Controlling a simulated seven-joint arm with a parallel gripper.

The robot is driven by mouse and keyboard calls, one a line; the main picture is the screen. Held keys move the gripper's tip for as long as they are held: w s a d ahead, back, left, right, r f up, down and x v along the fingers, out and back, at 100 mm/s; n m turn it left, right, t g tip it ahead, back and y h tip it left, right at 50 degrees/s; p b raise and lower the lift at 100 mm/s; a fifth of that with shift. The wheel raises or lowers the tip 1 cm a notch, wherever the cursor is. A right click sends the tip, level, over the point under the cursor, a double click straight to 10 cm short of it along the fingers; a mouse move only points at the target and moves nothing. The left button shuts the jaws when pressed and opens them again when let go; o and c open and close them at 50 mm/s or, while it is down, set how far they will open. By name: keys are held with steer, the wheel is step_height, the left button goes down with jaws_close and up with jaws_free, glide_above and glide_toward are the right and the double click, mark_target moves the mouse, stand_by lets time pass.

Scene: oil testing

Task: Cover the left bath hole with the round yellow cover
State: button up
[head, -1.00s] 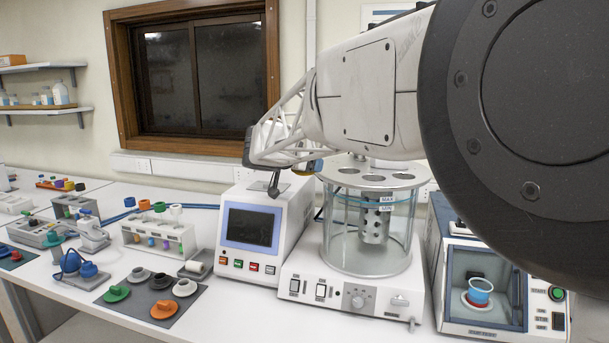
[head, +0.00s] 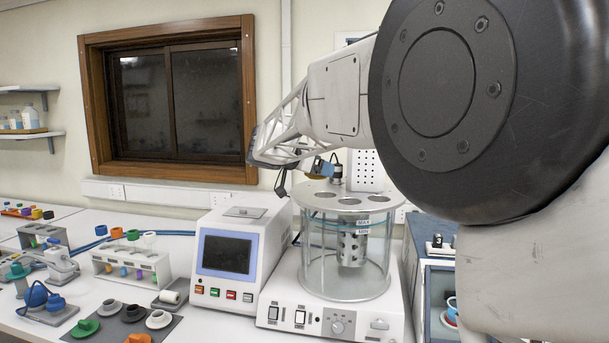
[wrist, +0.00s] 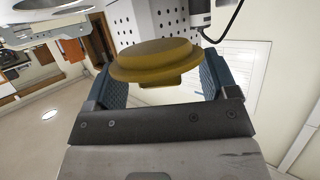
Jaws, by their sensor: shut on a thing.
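The round yellow cover (wrist: 155,60) is held between the blue finger pads of my gripper (wrist: 160,78) in the wrist view. It has a wide stepped rim and faces away from the palm. In the head view my gripper (head: 320,168) hangs above the left part of the bath's white lid (head: 348,208), apart from it. The bath is a clear glass cylinder (head: 318,255) on a white base. The left bath hole (head: 325,194) is open, with other round holes beside it. The cover is tiny and partly hidden in the head view.
A white perforated box (head: 366,170) stands behind the lid on the right. A white device with a screen (head: 227,253) is to the left. A grey mat (head: 105,328) with green, orange, dark and white covers lies front left.

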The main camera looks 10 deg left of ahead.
steer(key=shift+w+d+r+m+g+h, duration=0.25)
steer(key=shift+d+m, duration=0.05)
steer(key=shift+d, duration=0.25)
steer(key=shift+w+d+r+m+g+h, duration=0.25)
steer(key=shift+d+m, duration=0.05)
steer(key=shift+d, duration=0.25)
steer(key=shift+f, duration=0.15)
steer(key=shift+f, duration=2.75)
steer(key=shift+f, duration=0.45)
steer(key=o, duration=0.6)
steer(key=shift+o, duration=0.2)
steer(key=shift+s+a, duration=0.1)
steer(key=v, duration=1)
steer(key=shift+s+a+r, duration=0.2)
steer(key=shift+s, duration=0.05)
stand_by(0.8)
